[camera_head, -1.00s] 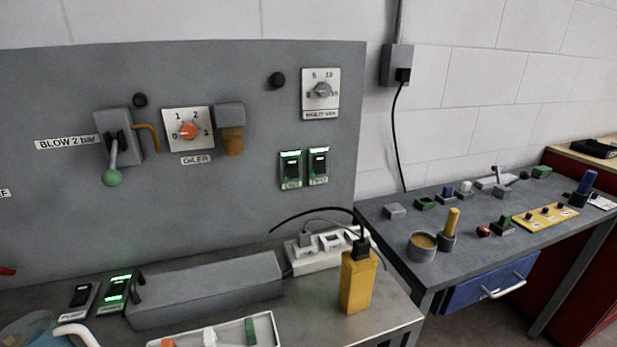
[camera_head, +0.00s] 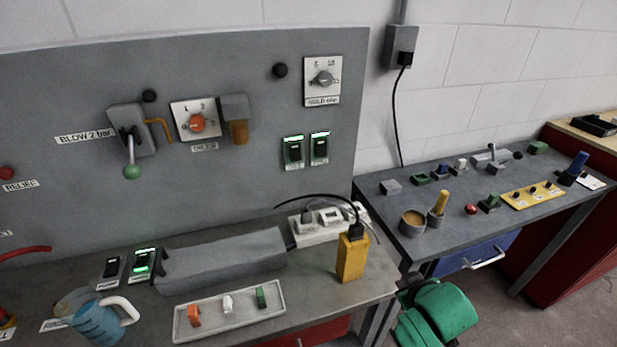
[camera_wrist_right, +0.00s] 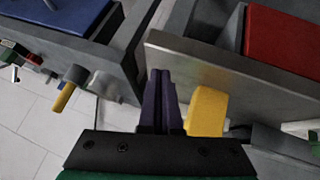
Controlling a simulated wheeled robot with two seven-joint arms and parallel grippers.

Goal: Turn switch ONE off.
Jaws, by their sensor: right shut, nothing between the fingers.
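Two rocker switches sit side by side on the grey back panel, a left one (camera_head: 293,152) and a right one (camera_head: 319,148). Both have lit green tops. Their labels are too small to read, so I cannot tell which is ONE. On the bench are a dark switch (camera_head: 110,269) and a green-lit switch (camera_head: 143,263). My right gripper (camera_head: 410,285) is low in the gap between the benches, well below and right of the panel switches. In the right wrist view its dark fingers (camera_wrist_right: 160,85) are together and empty. My left gripper is not in view.
A yellow block-like bottle (camera_head: 352,257) stands at the bench's right end; it also shows beside my fingers in the wrist view (camera_wrist_right: 207,110). A power strip (camera_head: 328,224), long grey box (camera_head: 222,262) and tray (camera_head: 230,311) occupy the bench. A second bench (camera_head: 395,215) stands right.

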